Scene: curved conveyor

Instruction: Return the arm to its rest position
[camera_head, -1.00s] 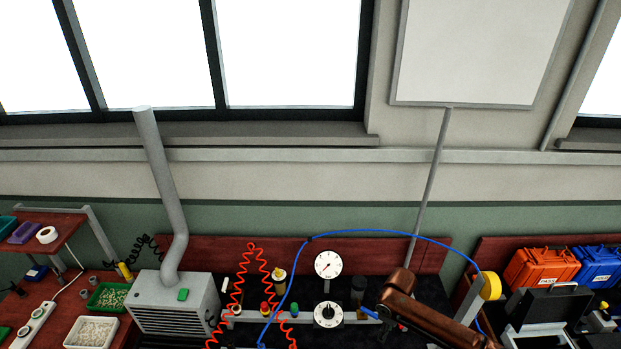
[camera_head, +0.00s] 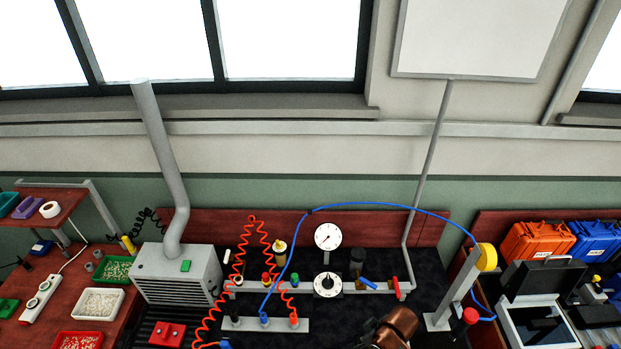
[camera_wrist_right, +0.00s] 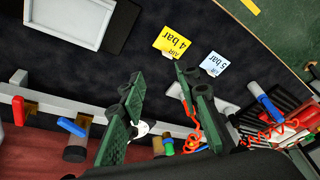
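My right arm (camera_head: 394,330) shows as a brown, copper-coloured link at the bottom edge of the head view, in front of the dark bench top. My right gripper (camera_wrist_right: 158,82) shows only in the right wrist view. Its two dark green, ridged fingers stand well apart with nothing between them. My left arm and left gripper are out of view.
A grey vented box (camera_head: 180,278) stands left. Orange (camera_head: 538,241) and blue cases are right.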

